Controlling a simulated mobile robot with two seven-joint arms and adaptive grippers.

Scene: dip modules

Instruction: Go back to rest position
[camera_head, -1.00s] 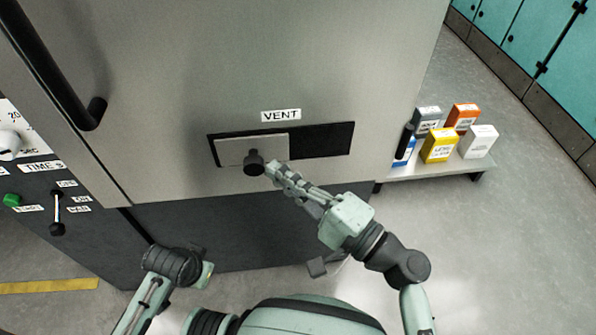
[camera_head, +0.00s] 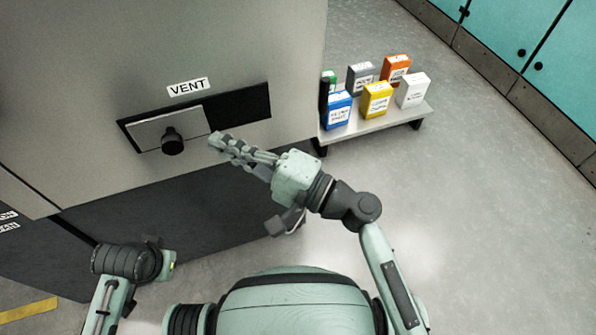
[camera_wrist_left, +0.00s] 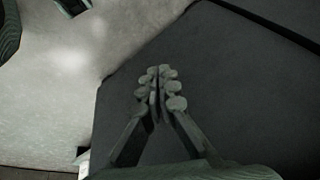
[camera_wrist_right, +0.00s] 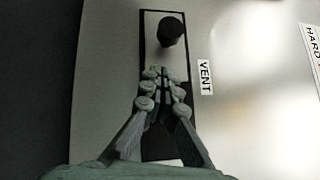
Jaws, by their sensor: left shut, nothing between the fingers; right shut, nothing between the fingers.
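My right gripper (camera_head: 217,141) is shut and empty in front of the vent slot (camera_head: 240,104). Its tips are just right of the black knob (camera_head: 172,142) on the silver sliding plate (camera_head: 150,132) and look apart from it. In the right wrist view the shut fingers (camera_wrist_right: 163,75) point at the slot, with the knob (camera_wrist_right: 171,31) beyond the tips. My left gripper is not clear in the head view, where only its wrist shows at the lower left. In the left wrist view its fingers (camera_wrist_left: 157,75) are shut and empty before a dark panel (camera_wrist_left: 230,80).
The large steel cabinet (camera_head: 270,40) with a VENT label (camera_head: 188,87) fills the left. A low shelf (camera_head: 375,128) with several coloured boxes, such as a blue one (camera_head: 336,108), stands to its right. Grey floor (camera_head: 480,220) is open at the right. Teal lockers (camera_head: 490,30) stand behind.

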